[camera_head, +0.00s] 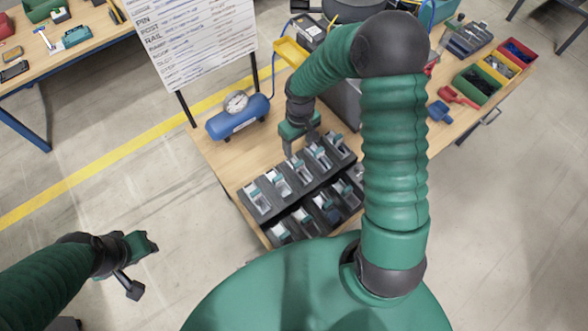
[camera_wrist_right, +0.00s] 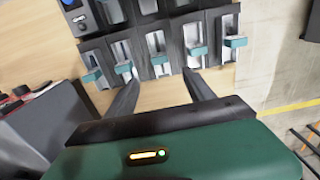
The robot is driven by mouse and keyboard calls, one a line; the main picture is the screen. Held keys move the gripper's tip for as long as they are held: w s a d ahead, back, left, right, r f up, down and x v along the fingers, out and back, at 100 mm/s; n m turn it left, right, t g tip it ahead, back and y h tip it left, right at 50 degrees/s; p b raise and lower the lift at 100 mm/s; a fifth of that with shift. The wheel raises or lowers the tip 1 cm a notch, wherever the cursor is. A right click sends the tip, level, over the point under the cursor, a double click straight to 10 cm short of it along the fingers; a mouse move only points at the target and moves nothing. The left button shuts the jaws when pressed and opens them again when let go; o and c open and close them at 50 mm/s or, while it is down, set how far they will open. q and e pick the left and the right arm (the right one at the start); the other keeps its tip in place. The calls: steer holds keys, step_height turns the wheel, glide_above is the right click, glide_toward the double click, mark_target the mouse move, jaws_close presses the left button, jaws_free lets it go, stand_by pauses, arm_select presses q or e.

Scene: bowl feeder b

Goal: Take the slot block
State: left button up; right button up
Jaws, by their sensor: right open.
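A dark two-row rack of bins (camera_head: 322,178) stands on the wooden table. Each bin has a pale chute with a teal piece, and I cannot tell which one holds the slot block. My right gripper (camera_head: 303,146) is above the back row, pointing down. In the right wrist view, the right gripper (camera_wrist_right: 163,88) is open and empty, its two dark fingers apart at the edge of the rack (camera_wrist_right: 173,72). My left gripper (camera_head: 140,265) is away from the table at the lower left; its finger state is unclear.
A blue tank with a gauge (camera_head: 238,118) stands left of the rack. A whiteboard (camera_head: 195,40) is behind it. Bare table shows between the tank and the rack.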

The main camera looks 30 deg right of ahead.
glide_above(298, 163)
steer(key=d, duration=0.1)
step_height(298, 163, down, 5)
steer(key=shift+w+d+f, duration=0.1)
steer(key=f, duration=0.2)
steer(key=shift+w+f, duration=0.3)
steer(key=shift+f, duration=0.05)
steer(key=shift+a+f+p, duration=0.3)
steer(key=shift+a+p, duration=0.05)
steer(key=f, duration=0.2)
steer(key=s+a+f+p, duration=0.1)
steer(key=shift+a+f, duration=0.1)
steer(key=shift+f, duration=0.5)
steer(key=shift+w+d+f, duration=0.1)
steer(key=shift+d+f, duration=0.1)
steer(key=shift+d, duration=0.65)
steer(key=c, duration=0.5)
steer(key=shift+a, duration=0.25)
steer(key=c, duration=0.4)
steer(key=shift+a+r, duration=0.15)
steer(key=shift+a, duration=0.2)
jaws_close()
arm_select(q)
steer(key=shift+w+d+r, duration=0.1)
steer(key=shift+d+r, duration=0.2)
steer(key=shift+r, duration=0.6)
arm_select(e)
steer(key=shift+d, duration=0.1)
